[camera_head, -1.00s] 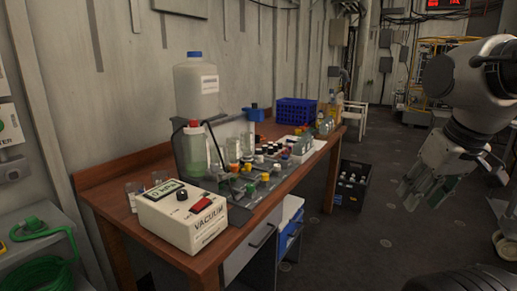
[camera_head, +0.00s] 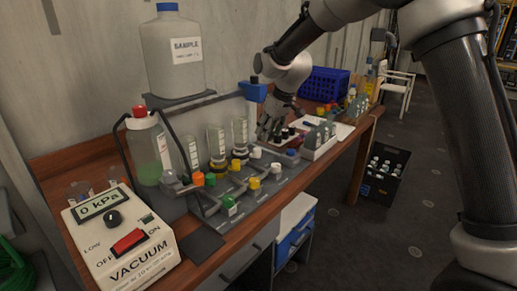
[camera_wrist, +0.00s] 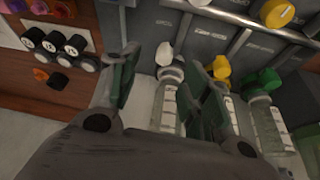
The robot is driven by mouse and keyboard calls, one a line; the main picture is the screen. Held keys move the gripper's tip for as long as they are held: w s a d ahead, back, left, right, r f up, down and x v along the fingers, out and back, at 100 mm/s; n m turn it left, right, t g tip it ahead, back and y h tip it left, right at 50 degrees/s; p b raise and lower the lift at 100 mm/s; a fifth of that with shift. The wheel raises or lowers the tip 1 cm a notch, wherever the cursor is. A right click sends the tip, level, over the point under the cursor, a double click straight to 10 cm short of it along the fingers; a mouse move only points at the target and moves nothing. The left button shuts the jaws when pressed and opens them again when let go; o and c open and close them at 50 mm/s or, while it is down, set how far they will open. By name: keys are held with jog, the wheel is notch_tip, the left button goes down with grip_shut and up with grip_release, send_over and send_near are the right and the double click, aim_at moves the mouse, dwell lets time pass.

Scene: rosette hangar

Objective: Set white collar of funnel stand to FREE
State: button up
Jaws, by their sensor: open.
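The funnel stand holds clear graduated funnels (camera_head: 217,143) in a row, with coloured parts at their bases. A white part (camera_head: 256,152) shows by the rightmost funnel. In the wrist view, a white collar tab (camera_wrist: 165,53) sticks out at the end of a clear funnel (camera_wrist: 168,108), beside a yellow tab (camera_wrist: 222,67) and a green tab (camera_wrist: 263,80). My gripper (camera_head: 268,132) is low over the bench at the right end of the funnel row. In the wrist view, my gripper (camera_wrist: 162,78) is open, its fingers either side of the white collar's funnel. Its setting is unreadable.
White (camera_head: 276,168), yellow (camera_head: 254,184) and green (camera_head: 230,202) knobs stand along the front. A vacuum box (camera_head: 120,240) is at left, a sample bottle (camera_head: 173,55) above. Black-topped vials (camera_wrist: 62,45) and a white rack (camera_head: 320,140) lie close by my gripper.

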aim_at(257, 149)
jog(key=x, duration=0.4)
jog(key=a+x, duration=0.1)
jog(key=x, duration=0.4)
jog(key=shift+a+f, duration=0.15)
jog(key=shift+a, duration=0.15)
grip_shut()
